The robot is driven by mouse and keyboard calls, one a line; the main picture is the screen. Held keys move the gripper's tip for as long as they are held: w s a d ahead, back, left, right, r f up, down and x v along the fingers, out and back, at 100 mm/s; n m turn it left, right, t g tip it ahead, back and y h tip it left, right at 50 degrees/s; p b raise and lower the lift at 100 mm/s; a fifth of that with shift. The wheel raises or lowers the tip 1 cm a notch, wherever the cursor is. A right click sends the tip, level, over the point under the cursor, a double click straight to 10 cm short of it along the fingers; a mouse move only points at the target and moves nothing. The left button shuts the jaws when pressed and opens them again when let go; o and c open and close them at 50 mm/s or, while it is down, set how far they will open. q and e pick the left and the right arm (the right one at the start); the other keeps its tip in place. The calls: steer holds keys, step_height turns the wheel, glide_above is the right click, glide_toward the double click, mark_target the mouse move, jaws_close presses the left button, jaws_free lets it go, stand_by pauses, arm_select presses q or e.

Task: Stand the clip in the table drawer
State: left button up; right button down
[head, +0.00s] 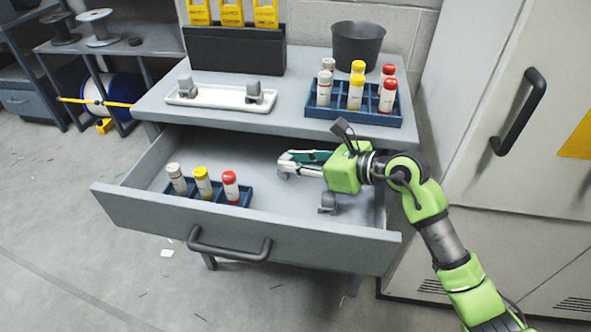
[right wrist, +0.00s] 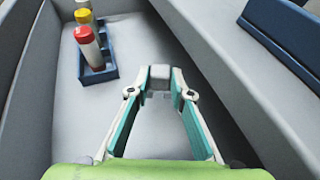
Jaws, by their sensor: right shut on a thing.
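The table drawer (head: 270,160) is pulled open below the table top. My right gripper (head: 284,163) reaches into it from the right and is shut on a small grey clip (right wrist: 160,74), held between the fingertips. I cannot tell whether this clip touches the drawer floor. Another grey clip (head: 328,203) stands in the drawer at the right, under my wrist. Two more grey clips, a left one (head: 185,87) and a right one (head: 254,90), stand on a white tray (head: 217,102) on the table top. My left gripper is not in view.
A blue rack (head: 238,199) with capped vials sits at the drawer's left front; it also shows in the right wrist view (right wrist: 99,76). A second blue rack (head: 350,120) with vials and a dark bin (head: 357,45) stand on the table. A cabinet (head: 480,120) stands close at right.

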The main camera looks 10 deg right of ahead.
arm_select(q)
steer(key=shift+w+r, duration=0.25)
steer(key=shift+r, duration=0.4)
arm_select(e)
steer(key=shift+s+f, duration=0.1)
steer(key=shift+f, duration=1.05)
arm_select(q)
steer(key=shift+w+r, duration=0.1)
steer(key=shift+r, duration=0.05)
arm_select(e)
steer(key=shift+f, duration=0.15)
steer(key=c, duration=1.8)
jaws_free()
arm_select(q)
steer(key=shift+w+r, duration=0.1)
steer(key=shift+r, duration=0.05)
arm_select(e)
steer(key=shift+r, duration=0.2)
steer(key=v, duration=1.1)
steer(key=shift+d, duration=0.1)
steer(key=shift+s+d+r, duration=0.2)
steer(key=shift+s+d, duration=0.1)
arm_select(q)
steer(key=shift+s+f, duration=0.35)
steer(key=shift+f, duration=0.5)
